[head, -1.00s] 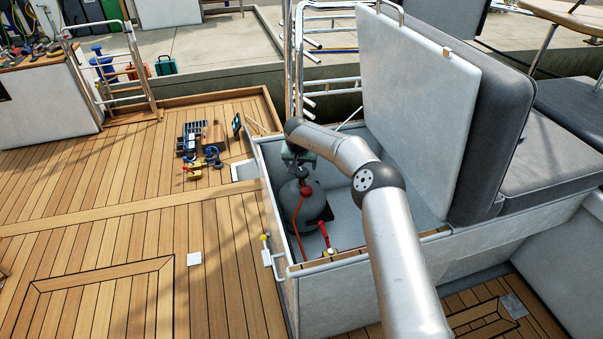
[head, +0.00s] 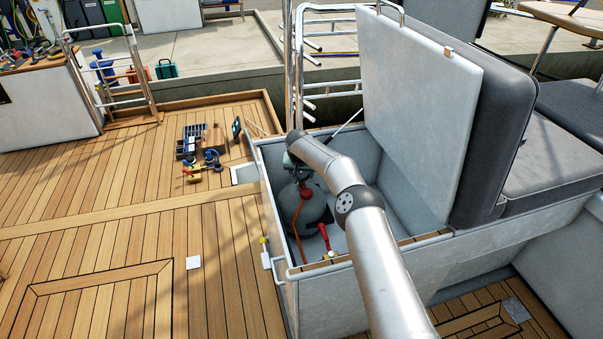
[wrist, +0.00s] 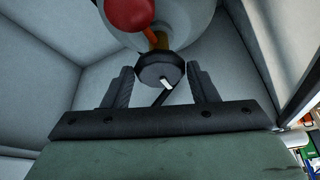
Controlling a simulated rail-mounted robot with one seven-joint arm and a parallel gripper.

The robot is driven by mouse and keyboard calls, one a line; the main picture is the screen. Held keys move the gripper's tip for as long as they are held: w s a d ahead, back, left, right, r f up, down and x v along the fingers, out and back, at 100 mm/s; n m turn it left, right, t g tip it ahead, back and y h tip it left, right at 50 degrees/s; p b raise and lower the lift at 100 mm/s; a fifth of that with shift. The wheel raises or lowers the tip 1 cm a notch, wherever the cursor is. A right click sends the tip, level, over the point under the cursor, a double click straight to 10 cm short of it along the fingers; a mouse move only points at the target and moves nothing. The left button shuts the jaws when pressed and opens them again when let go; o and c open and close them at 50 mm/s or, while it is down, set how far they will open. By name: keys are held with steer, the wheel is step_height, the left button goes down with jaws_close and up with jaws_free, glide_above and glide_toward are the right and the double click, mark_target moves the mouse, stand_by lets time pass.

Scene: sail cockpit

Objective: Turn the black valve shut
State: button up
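The black valve (wrist: 160,70) is a dark faceted knob at the neck of a grey gas bottle (head: 310,212) in the open locker. My gripper (wrist: 160,76) reaches toward it from above. Its two dark fingers stand apart, one on each side of the knob, with narrow gaps seen in the wrist view. I cannot tell how deep the knob sits between them. A short pale mark and a dark bar show at the knob's near edge. In the head view, my wrist hides the knob.
A red round part (wrist: 128,14) sits close beside the valve, with an orange hose (head: 297,225) running down. A red lever (head: 324,236) stands in the locker's front. Locker walls (wrist: 40,60) surround the bottle closely. The raised lid (head: 415,110) stands to the right.

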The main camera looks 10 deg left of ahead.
steer(key=shift+a+f+m+b, duration=0.2)
steer(key=shift+f+m+b, duration=0.05)
steer(key=shift+m+b, duration=0.5)
steer(key=shift+m+h+b, duration=0.4)
steer(key=shift+m+b, duration=0.05)
steer(key=shift+b, duration=0.05)
steer(key=shift+r+m+b, duration=0.25)
steer(key=shift+m+b, duration=0.1)
steer(key=shift+m, duration=0.05)
steer(key=o, duration=0.9)
steer(key=shift+o, duration=0.2)
steer(key=shift+s+r+p, duration=0.1)
steer(key=shift+r+p, duration=0.3)
steer(key=shift+r, duration=0.15)
steer(key=p+v, duration=0.3)
steer(key=v, duration=1.3)
steer(key=shift+a+r+p, duration=0.15)
steer(key=shift+a+p, duration=0.05)
steer(key=shift+p, duration=0.2)
